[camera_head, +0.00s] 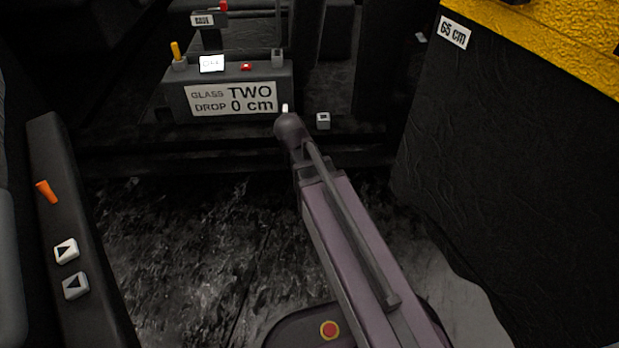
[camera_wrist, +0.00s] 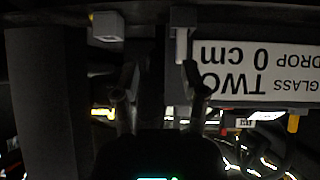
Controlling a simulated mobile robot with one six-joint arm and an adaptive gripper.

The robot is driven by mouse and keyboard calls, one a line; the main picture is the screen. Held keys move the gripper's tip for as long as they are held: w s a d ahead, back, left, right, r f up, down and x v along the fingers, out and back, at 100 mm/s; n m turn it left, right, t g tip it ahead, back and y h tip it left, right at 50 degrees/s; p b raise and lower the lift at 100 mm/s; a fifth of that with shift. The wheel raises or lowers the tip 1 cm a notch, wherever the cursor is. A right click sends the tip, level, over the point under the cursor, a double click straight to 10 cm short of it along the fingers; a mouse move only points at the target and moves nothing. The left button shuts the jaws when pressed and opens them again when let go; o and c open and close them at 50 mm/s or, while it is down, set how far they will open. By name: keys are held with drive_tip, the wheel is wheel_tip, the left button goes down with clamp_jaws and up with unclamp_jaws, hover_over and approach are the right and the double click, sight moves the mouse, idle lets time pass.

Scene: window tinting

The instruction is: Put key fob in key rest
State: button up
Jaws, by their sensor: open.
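My gripper (camera_wrist: 158,82) is open in the wrist view, with one finger on each side and nothing seen between them. In the head view its fingers are hidden behind the end of my arm. A small pale grey block with a dark mark (camera_head: 323,120) sits on the dark ledge right of my arm's end; a grey block (camera_wrist: 107,26) in the wrist view looks like the same one. A white upright piece (camera_wrist: 181,46) stands by the sign's edge near one finger; its tip (camera_head: 285,108) shows above my arm's end. I cannot tell which is the key fob or key rest.
A dark console (camera_head: 174,98) carries a sign (camera_head: 233,99) reading "GLASS TWO DROP 0 cm", a yellow lever (camera_head: 176,51) and a red button (camera_head: 246,67). A door panel (camera_head: 50,155) with switches is at left. A dark panel (camera_head: 510,150) rises at right.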

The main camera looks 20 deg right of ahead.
drive_tip(key=s+f+n+g+y, duration=0.1)
drive_tip(key=s+f+g, duration=0.2)
drive_tip(key=s, duration=0.6)
drive_tip(key=s+f+n+g+y, duration=0.1)
drive_tip(key=s+f+g, duration=0.2)
drive_tip(key=s+g, duration=0.3)
drive_tip(key=s, duration=0.4)
drive_tip(key=shift+d+f+g+y, duration=0.3)
drive_tip(key=shift+f+y, duration=0.05)
drive_tip(key=shift+y, duration=0.05)
drive_tip(key=shift+w+r, duration=0.1)
wheel_tip(320, 180, up, 11)
drive_tip(key=p, duration=1.1)
drive_tip(key=shift+r, duration=0.1)
